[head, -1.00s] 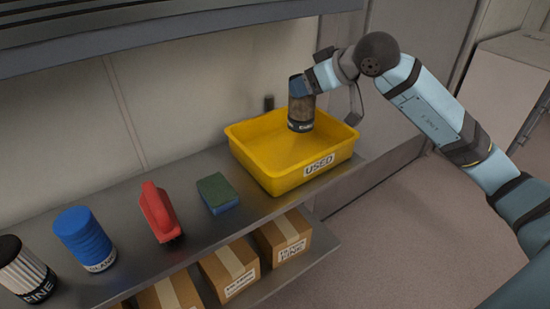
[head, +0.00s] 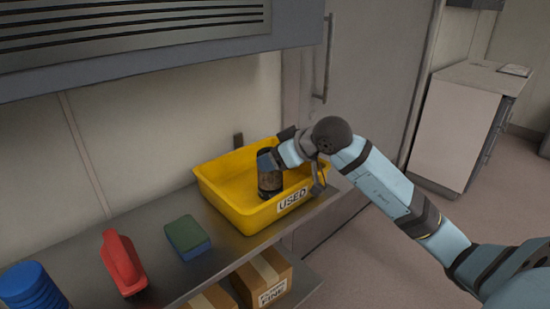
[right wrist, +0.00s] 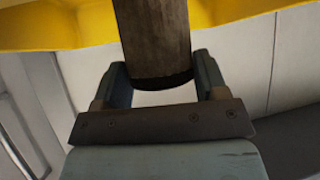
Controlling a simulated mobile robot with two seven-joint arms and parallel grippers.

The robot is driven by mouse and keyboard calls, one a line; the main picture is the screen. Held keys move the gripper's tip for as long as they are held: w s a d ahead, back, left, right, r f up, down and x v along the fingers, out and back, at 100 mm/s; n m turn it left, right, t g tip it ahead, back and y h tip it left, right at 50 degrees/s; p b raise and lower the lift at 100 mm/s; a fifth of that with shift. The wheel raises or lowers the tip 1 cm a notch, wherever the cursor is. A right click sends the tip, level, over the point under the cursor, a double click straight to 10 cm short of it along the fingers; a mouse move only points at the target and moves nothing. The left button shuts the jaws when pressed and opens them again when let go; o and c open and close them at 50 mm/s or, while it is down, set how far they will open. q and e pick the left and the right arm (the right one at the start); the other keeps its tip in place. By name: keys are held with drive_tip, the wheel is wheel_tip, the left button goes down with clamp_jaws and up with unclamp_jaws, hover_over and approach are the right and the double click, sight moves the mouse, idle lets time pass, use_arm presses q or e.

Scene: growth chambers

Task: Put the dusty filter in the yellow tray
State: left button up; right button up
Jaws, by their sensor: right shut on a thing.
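The dusty filter (head: 270,183) is a brown, dirty cylinder with a dark band at its lower end. It is upright inside the yellow tray (head: 232,212), which carries a "USED" label. I cannot tell whether it touches the tray floor. My right gripper (head: 270,160) is shut on the filter's upper part, reaching in from the right. In the right wrist view the filter (right wrist: 155,35) sits between the two fingers (right wrist: 160,85), with the yellow tray (right wrist: 240,10) behind it. My left gripper is not in view.
On the metal shelf, left of the tray, are a green and blue sponge (head: 188,237), a red brush (head: 122,262) and a blue ribbed cylinder (head: 32,288). Cardboard boxes (head: 262,278) stand on the lower shelf. A grey vented unit (head: 130,40) overhangs the back.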

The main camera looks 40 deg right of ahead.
drive_tip(key=shift+f, duration=0.1)
drive_tip(key=o, duration=1.2)
drive_tip(key=shift+o, duration=0.2)
